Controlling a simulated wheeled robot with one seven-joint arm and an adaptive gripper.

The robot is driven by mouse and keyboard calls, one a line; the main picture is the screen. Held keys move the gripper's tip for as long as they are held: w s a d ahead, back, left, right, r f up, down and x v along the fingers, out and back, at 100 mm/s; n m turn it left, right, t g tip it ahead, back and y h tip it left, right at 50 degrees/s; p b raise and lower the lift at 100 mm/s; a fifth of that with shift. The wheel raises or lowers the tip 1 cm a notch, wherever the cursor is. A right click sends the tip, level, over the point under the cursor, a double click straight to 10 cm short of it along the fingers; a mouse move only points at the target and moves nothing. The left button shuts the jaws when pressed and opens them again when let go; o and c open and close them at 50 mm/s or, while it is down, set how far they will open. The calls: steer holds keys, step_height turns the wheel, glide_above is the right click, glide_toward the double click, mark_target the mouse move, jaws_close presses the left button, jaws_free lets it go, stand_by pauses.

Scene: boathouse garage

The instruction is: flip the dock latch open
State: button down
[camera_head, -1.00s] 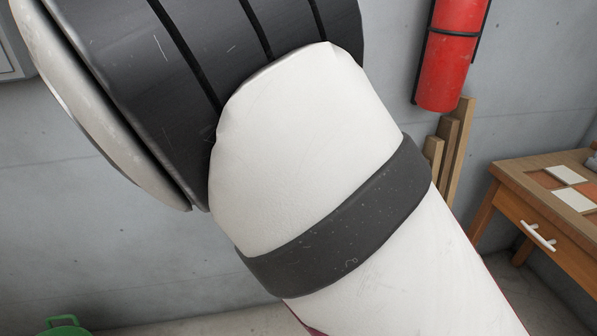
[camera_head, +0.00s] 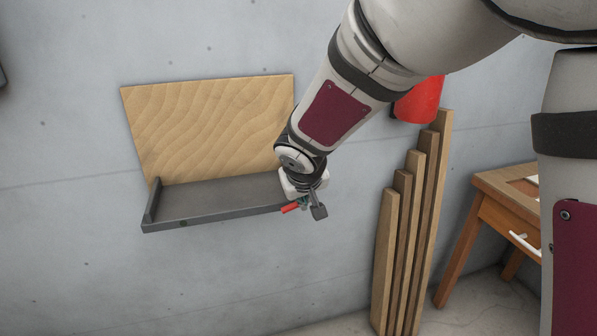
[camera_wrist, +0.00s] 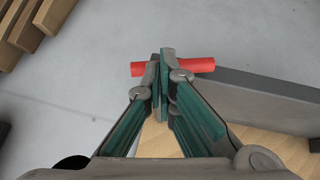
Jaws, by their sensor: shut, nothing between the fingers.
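A red bar (camera_head: 290,208), which looks like the latch handle, is at the right end of a grey wall-mounted ledge (camera_head: 215,215). In the wrist view the red bar (camera_wrist: 201,65) lies crosswise behind my fingertips, showing on both sides of them. My gripper (camera_head: 308,207) is at that end of the ledge, partly covering the bar; it also shows in the wrist view (camera_wrist: 162,62). Its fingers are shut with nothing between them. I cannot tell whether the fingertips touch the bar. The latch's mount is hidden behind my gripper.
A wooden panel (camera_head: 210,130) stands behind the ledge against the concrete wall. Several wooden planks (camera_head: 411,240) lean on the wall to the right, below a red cylinder (camera_head: 420,100). A wooden desk (camera_head: 480,220) stands further right. Below the ledge the wall is clear.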

steer(key=shift+a+f, duration=0.1)
stand_by(0.3)
steer(key=shift+s+a+f+b, duration=0.2)
steer(key=shift+a+f+b, duration=0.25)
steer(key=shift+b, duration=0.45)
steer(key=shift+a+r, duration=0.1)
steer(key=shift+r, duration=0.05)
